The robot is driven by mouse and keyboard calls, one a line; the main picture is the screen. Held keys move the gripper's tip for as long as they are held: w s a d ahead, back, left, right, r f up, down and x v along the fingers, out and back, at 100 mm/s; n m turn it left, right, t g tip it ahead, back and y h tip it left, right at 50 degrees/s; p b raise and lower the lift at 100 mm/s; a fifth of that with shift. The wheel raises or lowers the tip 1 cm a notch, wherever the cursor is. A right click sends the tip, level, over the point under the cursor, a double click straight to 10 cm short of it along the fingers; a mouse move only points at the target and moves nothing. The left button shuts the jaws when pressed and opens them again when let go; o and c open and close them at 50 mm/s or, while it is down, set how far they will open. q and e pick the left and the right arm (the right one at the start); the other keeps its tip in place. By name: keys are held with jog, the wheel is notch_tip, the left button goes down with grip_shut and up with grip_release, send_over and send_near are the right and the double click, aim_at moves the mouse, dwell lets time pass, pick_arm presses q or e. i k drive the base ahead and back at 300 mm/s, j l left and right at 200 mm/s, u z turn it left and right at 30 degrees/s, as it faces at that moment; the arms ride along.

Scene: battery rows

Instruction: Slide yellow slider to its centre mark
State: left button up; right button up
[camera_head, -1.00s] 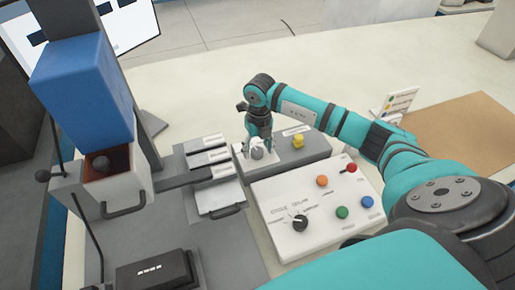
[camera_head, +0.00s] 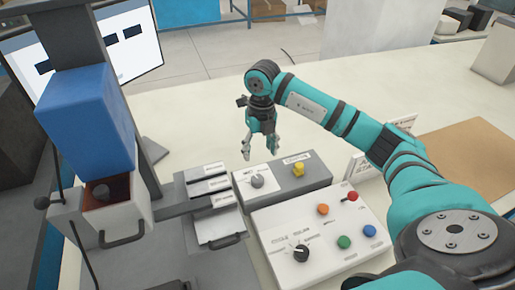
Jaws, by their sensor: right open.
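The yellow slider (camera_head: 298,168) is a small yellow knob on top of a grey box (camera_head: 318,181), toward its right end, below a white label. A grey round knob (camera_head: 257,181) sits on a white plate at the left end of the same box. My right gripper (camera_head: 260,153) is open and empty. It points down, above and behind the grey knob and left of the yellow slider, touching neither. The centre mark cannot be made out. My left gripper is not in view.
A white panel (camera_head: 285,226) with a black dial and coloured buttons stands in front of the grey box. A blue block (camera_head: 85,115) above a white bin is at left. A small sign (camera_head: 368,160) stands at right. The table behind is clear.

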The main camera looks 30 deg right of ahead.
aim_at(298, 172)
jog(key=k+j, duration=0.2)
jog(key=k, duration=0.3)
jog(key=k+j, duration=0.15)
jog(key=k, duration=0.35)
jog(key=k+j, duration=0.2)
jog(key=k, duration=0.25)
